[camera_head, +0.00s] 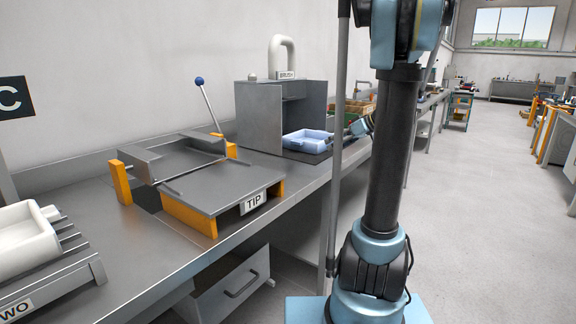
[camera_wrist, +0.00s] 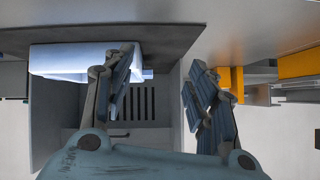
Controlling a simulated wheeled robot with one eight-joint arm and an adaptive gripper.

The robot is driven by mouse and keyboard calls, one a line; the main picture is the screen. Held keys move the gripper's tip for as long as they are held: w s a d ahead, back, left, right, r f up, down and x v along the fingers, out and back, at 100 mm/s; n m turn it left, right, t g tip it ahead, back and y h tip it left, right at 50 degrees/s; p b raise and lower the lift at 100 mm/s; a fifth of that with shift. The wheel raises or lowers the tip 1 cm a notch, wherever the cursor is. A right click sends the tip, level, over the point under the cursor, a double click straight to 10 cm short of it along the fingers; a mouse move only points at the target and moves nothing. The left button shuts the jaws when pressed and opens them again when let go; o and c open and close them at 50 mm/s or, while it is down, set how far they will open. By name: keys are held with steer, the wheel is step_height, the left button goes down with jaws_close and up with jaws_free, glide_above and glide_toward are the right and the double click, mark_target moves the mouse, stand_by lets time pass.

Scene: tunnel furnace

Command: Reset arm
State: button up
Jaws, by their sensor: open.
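My arm reaches over the bench at the right of the head view, partly hidden behind my own dark arm link and pole. My gripper (camera_head: 350,131) is beside the right end of a pale blue tray (camera_head: 305,138), which sits in front of the grey brush booth (camera_head: 262,118). In the wrist view my gripper (camera_wrist: 160,60) has its two fingers spread apart with nothing between them. The tray (camera_wrist: 60,58) is at the upper left there, and the left finger overlaps its edge. I cannot tell whether they touch.
A tipping fixture (camera_head: 185,165) with orange blocks, a lever and a "TIP" sign stands on the bench (camera_head: 135,262). A white tray (camera_head: 25,240) rests on a rack at the far left. An open drawer (camera_head: 235,285) juts out below. The floor (camera_head: 480,200) at right is clear.

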steer(key=s+a+f+m+g+h, duration=0.1)
steer(key=s+a+f+m+h, duration=0.15)
steer(key=s, duration=0.75)
steer(key=s+a+f+m+g+h, duration=0.2)
steer(key=s+f, duration=0.2)
steer(key=s, duration=0.6)
steer(key=s+d+f+m+h, duration=0.2)
steer(key=s+f, duration=0.3)
steer(key=s, duration=0.3)
steer(key=s+d+f+m+h, duration=0.2)
steer(key=s+f, duration=0.4)
steer(key=s, duration=0.2)
steer(key=shift+s+d+g, duration=0.15)
steer(key=shift+g, duration=0.15)
steer(key=shift+h, duration=0.25)
